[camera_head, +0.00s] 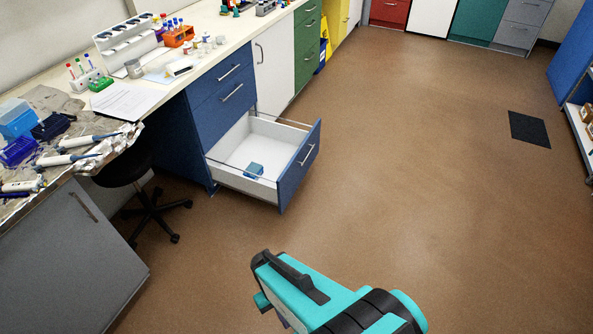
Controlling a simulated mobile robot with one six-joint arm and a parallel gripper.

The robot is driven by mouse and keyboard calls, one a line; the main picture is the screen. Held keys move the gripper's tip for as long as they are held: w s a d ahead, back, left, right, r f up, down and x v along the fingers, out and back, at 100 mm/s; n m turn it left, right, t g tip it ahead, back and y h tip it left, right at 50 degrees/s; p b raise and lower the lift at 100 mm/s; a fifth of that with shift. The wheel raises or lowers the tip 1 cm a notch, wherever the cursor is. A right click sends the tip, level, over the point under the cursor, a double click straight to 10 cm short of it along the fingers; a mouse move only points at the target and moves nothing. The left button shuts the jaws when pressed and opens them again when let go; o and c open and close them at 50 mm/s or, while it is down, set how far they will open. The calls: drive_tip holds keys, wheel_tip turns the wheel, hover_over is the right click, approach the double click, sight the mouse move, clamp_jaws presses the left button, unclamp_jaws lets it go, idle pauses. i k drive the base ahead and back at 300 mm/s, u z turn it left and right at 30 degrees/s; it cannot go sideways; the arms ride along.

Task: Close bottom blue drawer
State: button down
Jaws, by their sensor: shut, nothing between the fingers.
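The bottom blue drawer (301,167) is pulled well out of the blue cabinet (184,135). Its white inside shows, with a small blue box (254,170) on its floor. A metal handle runs across the drawer's blue front. The two blue drawers above it are closed. My gripper (262,300), teal and black, is at the bottom of the view, over the floor in front of the open drawer and apart from it. Its fingertips are small and partly hidden by the gripper body. It appears shut and empty.
A black stool (150,207) stands left of the drawer, under the bench. A grey cabinet (70,255) is at the lower left. The brown floor (420,180) right of the drawer is clear, apart from a flat dark mat (529,129). Blue shelving (575,70) stands at the right edge.

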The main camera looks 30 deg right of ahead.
sight(287, 153)
drive_tip(key=i, duration=1)
